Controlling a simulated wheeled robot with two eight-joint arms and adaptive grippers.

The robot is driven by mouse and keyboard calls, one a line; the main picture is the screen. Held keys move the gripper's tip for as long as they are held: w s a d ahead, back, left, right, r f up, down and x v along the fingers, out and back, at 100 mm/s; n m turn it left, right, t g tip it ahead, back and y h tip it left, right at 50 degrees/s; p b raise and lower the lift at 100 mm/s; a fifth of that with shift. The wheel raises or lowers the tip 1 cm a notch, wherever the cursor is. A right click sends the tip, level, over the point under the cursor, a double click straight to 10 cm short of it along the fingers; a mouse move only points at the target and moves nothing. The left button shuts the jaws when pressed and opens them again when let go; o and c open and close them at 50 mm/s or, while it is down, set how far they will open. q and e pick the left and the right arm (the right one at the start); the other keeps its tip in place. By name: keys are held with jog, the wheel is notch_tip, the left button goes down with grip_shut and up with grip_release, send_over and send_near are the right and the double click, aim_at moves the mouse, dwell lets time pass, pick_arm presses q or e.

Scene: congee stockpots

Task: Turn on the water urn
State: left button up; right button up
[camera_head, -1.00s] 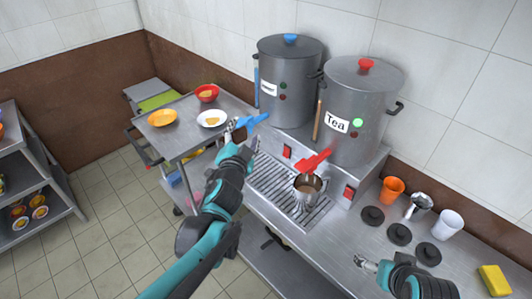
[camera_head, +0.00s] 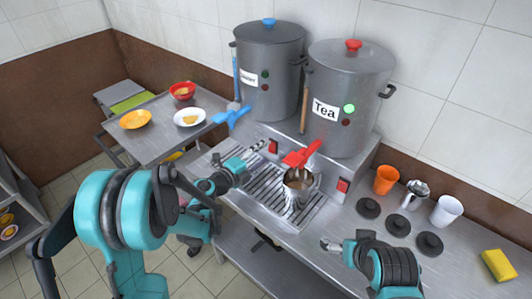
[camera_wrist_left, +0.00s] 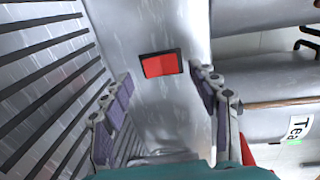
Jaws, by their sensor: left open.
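The water urn (camera_head: 270,75) is the grey pot at the back left, with a blue lid knob and a blue tap (camera_head: 232,115). Its two front lights look dark. Its red switch (camera_head: 273,146) is on the steel stand below. My left gripper (camera_head: 262,148) is open and empty, just in front of this switch. In the left wrist view, the red switch (camera_wrist_left: 160,64) shows beyond the gap between the fingers (camera_wrist_left: 163,95), apart from both. My right gripper (camera_head: 330,244) is over the counter's front; its jaws are too small to judge.
The tea urn (camera_head: 340,85) stands right, green light lit, with a red tap (camera_head: 302,155) and its own red switch (camera_head: 343,185). A metal jug (camera_head: 298,183) stands on the drip grille (camera_head: 262,185). Cups, black discs and a yellow sponge (camera_head: 497,265) lie right.

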aim_at(272, 147)
pick_arm(q)
jog(key=shift+x, duration=1.3)
pick_arm(e)
jog(key=shift+f, duration=0.35)
